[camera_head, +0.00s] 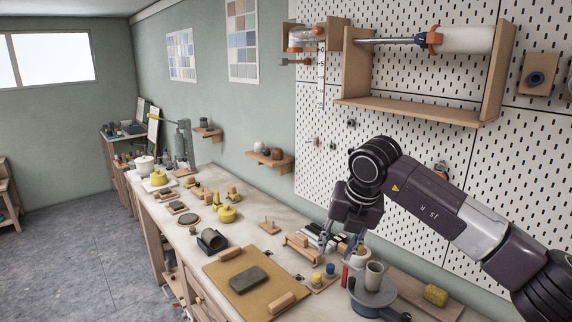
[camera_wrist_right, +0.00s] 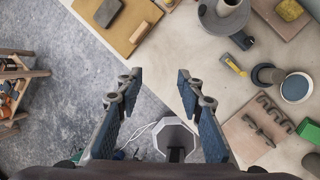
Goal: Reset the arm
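My right arm (camera_head: 430,210) comes in from the right in the head view and bends down in front of the pegboard. My right gripper (camera_head: 341,241) points down over the back of the workbench (camera_head: 190,240). In the right wrist view my right gripper (camera_wrist_right: 159,78) is open, with its two blue-padded fingers apart and nothing between them. Below it show the bench edge and the grey floor. My left arm and gripper are in neither view.
A brown board (camera_head: 222,272) with a dark block (camera_head: 247,280) lies on the bench. A grey turntable (camera_head: 373,296) bears a cup (camera_head: 374,274) near the gripper. A wall shelf (camera_head: 415,108) juts out above my arm. Open floor (camera_head: 75,245) lies left.

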